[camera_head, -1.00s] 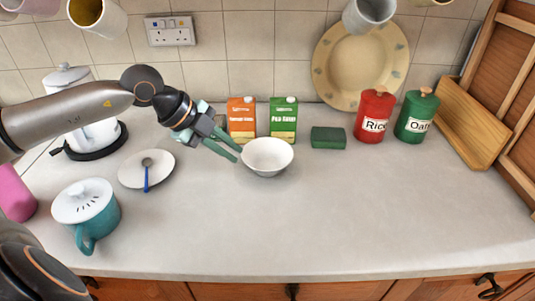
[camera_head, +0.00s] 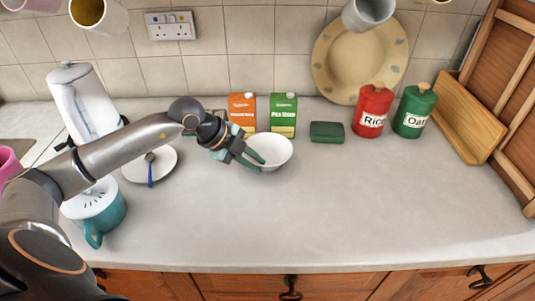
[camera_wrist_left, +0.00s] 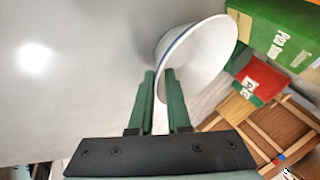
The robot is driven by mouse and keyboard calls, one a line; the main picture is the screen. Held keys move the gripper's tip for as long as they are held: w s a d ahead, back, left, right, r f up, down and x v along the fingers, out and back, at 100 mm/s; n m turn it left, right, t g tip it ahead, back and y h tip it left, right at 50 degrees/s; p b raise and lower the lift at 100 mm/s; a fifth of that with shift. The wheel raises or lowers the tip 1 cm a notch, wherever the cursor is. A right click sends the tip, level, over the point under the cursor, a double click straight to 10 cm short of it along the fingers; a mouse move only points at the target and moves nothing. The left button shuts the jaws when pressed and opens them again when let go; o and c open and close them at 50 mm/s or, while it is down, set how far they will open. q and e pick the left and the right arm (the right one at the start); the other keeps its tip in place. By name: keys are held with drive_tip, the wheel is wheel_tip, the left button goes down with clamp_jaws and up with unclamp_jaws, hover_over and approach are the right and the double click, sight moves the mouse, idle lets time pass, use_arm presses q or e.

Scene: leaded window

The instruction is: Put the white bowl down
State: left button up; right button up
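The white bowl (camera_head: 275,148) is at the middle of the counter, in front of the green carton. Its open side faces up, and it is on the counter or very close above it; I cannot tell which. My left gripper (camera_head: 258,161) is at the bowl's left rim with its fingers straddling the wall, closed to a narrow gap. In the left wrist view the two fingers (camera_wrist_left: 161,74) meet the near edge of the bowl (camera_wrist_left: 205,50). The bowl's base is hidden there. My right gripper is not in view.
An orange carton (camera_head: 242,112) and a green carton (camera_head: 283,116) stand behind the bowl. A green sponge (camera_head: 326,132), a red canister (camera_head: 372,110) and a green canister (camera_head: 413,112) are to the right. The front right counter is clear.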

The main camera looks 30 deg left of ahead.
use_arm(q)
drive_tip(key=shift+w+d+f, duration=0.2)
drive_tip(key=shift+w+f, duration=0.05)
drive_tip(key=shift+f, duration=0.1)
clamp_jaws()
idle(1.2)
